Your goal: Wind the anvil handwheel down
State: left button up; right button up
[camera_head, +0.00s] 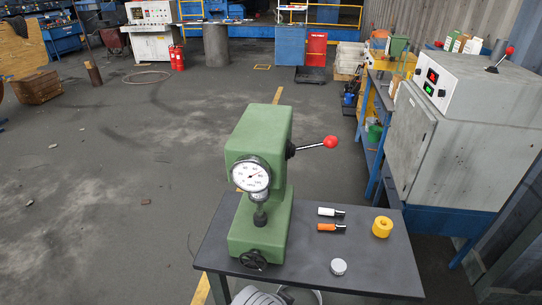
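A green bench tester (258,135) stands on a dark table (350,270). Its small black handwheel (253,259) is low on the front of the green base. A round white dial (250,174) faces me on the upper front. Below the dial is a dark vertical stem with a wider dark piece (260,217) under it; I cannot tell whether they touch. A lever with a red knob (331,142) sticks out to the right. Neither gripper is recognisable in the head view. Grey parts at the bottom edge, just before the handwheel, look like my own body.
On the table's right lie a white-handled tool (328,211), an orange-handled tool (330,228), a yellow ring (382,227) and a grey disc (339,267). A grey cabinet (460,140) stands close on the right. The floor to the left is mostly clear.

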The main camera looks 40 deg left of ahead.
aim_at(253, 260)
jog(key=u, duration=1)
